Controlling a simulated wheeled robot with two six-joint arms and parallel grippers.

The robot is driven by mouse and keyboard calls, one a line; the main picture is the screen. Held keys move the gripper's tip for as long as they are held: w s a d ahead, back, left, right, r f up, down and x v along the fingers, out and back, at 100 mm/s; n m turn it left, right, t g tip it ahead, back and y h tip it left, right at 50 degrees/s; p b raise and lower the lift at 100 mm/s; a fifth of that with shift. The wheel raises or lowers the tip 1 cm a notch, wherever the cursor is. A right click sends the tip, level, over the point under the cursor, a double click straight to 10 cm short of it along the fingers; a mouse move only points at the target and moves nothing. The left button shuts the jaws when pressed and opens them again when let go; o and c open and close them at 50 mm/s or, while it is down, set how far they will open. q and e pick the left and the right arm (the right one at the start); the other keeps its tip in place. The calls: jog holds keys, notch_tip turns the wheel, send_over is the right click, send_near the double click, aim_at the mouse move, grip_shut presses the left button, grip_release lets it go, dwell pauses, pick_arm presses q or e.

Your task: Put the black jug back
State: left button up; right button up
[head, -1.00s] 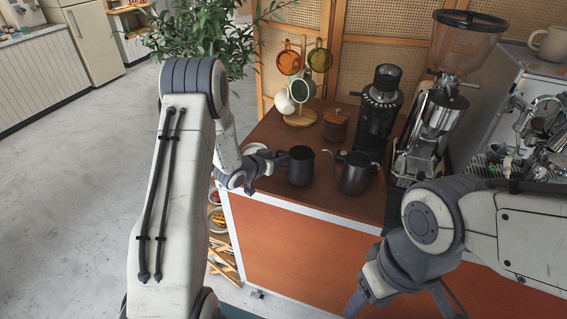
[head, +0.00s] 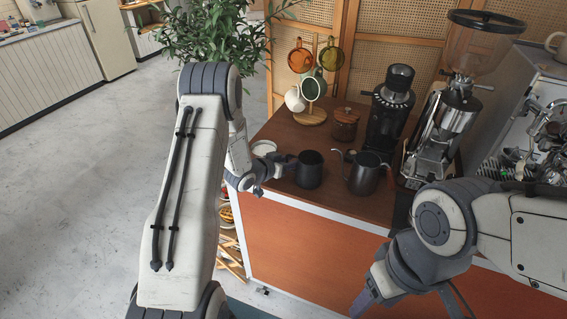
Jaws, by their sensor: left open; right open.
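The black jug (head: 310,171) stands upright near the front left of the wooden counter top (head: 300,134). A dark gooseneck kettle (head: 364,177) stands just right of it. My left gripper (head: 272,172) is open, close to the jug's left side. Its fingers are small and partly hidden, so I cannot tell whether they touch the jug or reach around its handle. My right gripper (head: 372,300) is open and empty, low in front of the counter, away from the jug; its fingertips are only partly visible.
A small white dish (head: 263,147) lies behind my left gripper. A lidded jar (head: 345,124), a cup stand (head: 310,117), a black grinder (head: 390,110) and a silver grinder (head: 440,130) stand farther back. An espresso machine (head: 535,120) is at the right.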

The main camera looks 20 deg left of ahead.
pick_arm(q)
jog(key=b+v, duration=0.2)
jog(key=v, duration=1)
jog(key=d, duration=0.2)
jog(key=d+g+y, duration=0.1)
jog(key=d+r+m+g, duration=0.1)
jog(key=d, duration=0.1)
jog(key=shift+w+d+r, duration=0.1)
jog(key=shift+w+d, duration=0.25)
jog(key=s+d+r+m+g+y, duration=0.1)
jog(key=s+d+r+g+y, duration=0.2)
jog(key=s+d, duration=0.55)
jog(key=s+d+r+m+g, duration=0.1)
jog(key=s+d+g, duration=0.3)
jog(key=s, duration=0.7)
jog(key=s+d+r+m+g, duration=0.1)
jog(key=s+d+r+g, duration=0.1)
jog(key=s, duration=1)
jog(key=shift+s+d+r+m+g, duration=0.2)
jog(key=shift+d+m+g, duration=0.1)
jog(key=shift+d+g, duration=0.8)
